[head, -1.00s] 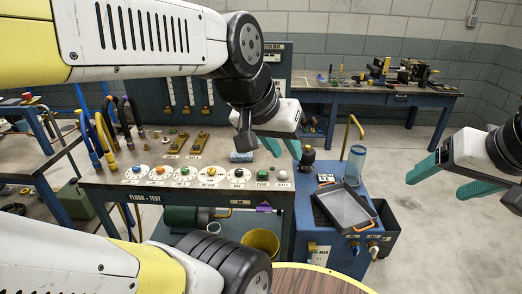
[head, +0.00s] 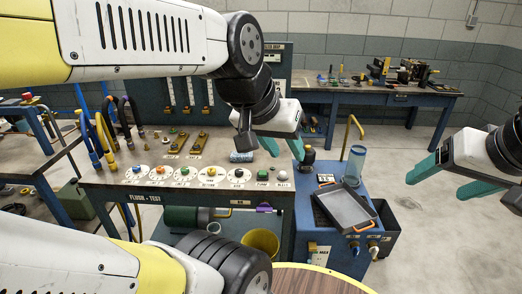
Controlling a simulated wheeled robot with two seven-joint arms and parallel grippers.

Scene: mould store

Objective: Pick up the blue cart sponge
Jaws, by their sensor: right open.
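A small light-blue block (head: 241,156) lies on the flush-and-test bench (head: 140,196), behind the row of round labelled plates. I cannot tell whether it is the cart sponge. No other blue sponge shows clearly on the blue cart (head: 312,183). My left gripper (head: 286,155) hangs over the bench's right end, to the right of the block and apart from it. Its teal fingers stand apart with nothing seen between them. My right gripper (head: 437,188) is open and empty over the floor, right of the cart.
A grey tray (head: 347,207) with orange handles and a clear blue cylinder (head: 356,164) are on the cart. A yellow bucket (head: 262,242) stands under the bench. A round wooden table edge (head: 310,280) is in front. A tool bench (head: 430,93) stands at the back; floor at right is clear.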

